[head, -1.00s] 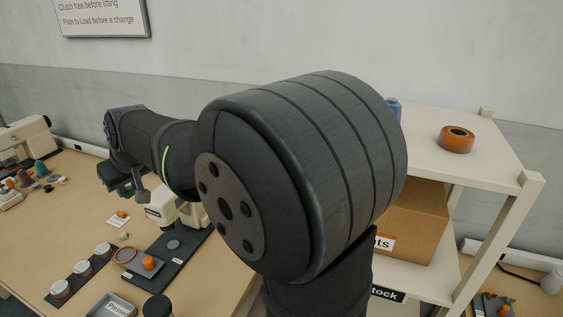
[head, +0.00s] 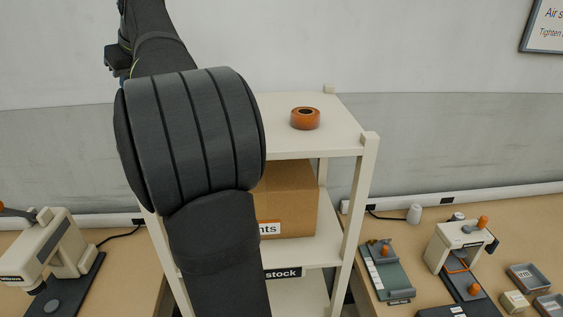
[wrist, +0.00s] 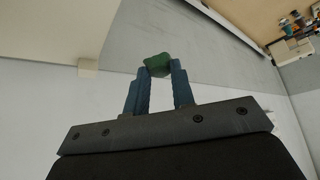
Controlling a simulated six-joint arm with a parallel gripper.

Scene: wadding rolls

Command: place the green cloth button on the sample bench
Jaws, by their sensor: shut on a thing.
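The green cloth button (wrist: 157,63) shows in the wrist view, held between the blue fingertips of my gripper (wrist: 160,74). My gripper is shut on it, with wall behind it. In the head view the button and fingertips cannot be made out; part of my arm's end is at the upper left. A wooden bench stands on the right (head: 408,211) and another on the left (head: 120,270). No label shows which one is the sample bench.
A cream shelf (head: 335,140) stands between the benches, with an orange tape roll (head: 305,118) on top and a cardboard box (head: 292,200) below. The right bench holds a green board (head: 390,275), a cream press (head: 445,245) and grey trays (head: 528,278). A press (head: 60,245) stands on the left bench.

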